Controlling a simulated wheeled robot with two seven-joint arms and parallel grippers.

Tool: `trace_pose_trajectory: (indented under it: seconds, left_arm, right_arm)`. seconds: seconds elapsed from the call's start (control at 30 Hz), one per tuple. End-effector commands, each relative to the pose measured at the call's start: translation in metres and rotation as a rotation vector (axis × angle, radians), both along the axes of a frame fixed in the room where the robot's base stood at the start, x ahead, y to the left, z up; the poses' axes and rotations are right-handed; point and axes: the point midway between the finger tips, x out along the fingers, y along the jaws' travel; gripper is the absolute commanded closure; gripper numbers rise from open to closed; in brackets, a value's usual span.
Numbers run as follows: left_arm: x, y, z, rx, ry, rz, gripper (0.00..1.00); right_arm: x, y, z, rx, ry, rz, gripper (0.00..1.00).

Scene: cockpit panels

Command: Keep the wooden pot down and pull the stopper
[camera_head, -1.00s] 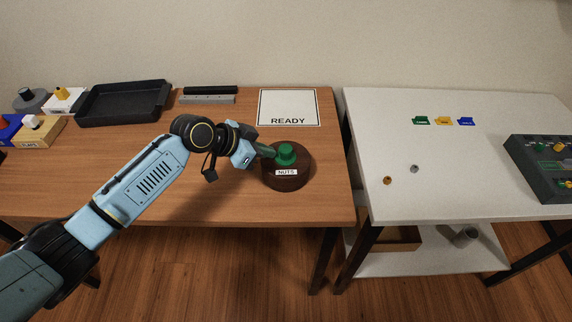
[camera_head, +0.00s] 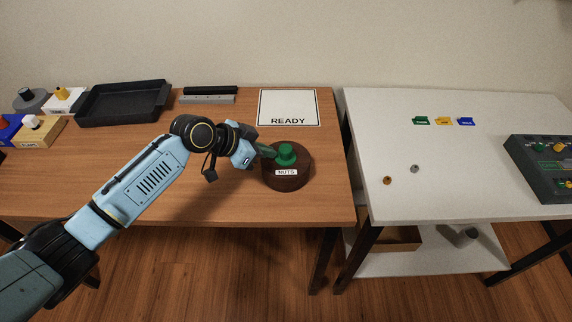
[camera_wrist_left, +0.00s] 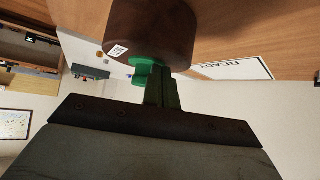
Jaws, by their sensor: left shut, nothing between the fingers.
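The dark brown wooden pot (camera_head: 288,180) stands upright near the front right of the wooden table, with a white NUTS label on its side. The green stopper (camera_head: 287,150) sits in its top. My left gripper (camera_head: 270,152) is shut and empty, its fingertips close beside the stopper's left side. In the left wrist view, the shut fingers (camera_wrist_left: 162,88) are next to the green stopper (camera_wrist_left: 146,70), with the pot (camera_wrist_left: 152,30) beyond; I cannot tell whether they touch. My right gripper is out of view.
A white READY mat (camera_head: 288,105) lies behind the pot. A black tray (camera_head: 123,102) and a grey bar rack (camera_head: 208,97) are at the back. A white table (camera_head: 440,190) stands right across a gap, with small rings and a control box (camera_head: 545,165).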

Motion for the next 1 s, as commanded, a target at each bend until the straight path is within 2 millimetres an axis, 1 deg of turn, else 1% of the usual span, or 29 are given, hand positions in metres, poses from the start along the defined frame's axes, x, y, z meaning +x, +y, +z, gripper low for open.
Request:
trace_pose_trajectory:
  seconds: [0.27,0.63,1.0]
  left_arm:
    - [0.0,0.0,-0.0004,0.0,0.0,0.0,1.0]
    - [-0.0001,0.0,-0.0073,0.0,0.0,0.0,1.0]
    - [-0.0003,0.0001,-0.007,0.001,0.001,-0.001,1.0]
  right_arm:
    - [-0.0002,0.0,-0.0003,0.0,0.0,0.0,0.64]
    - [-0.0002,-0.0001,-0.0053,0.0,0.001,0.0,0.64]
    - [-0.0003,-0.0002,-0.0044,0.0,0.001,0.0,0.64]
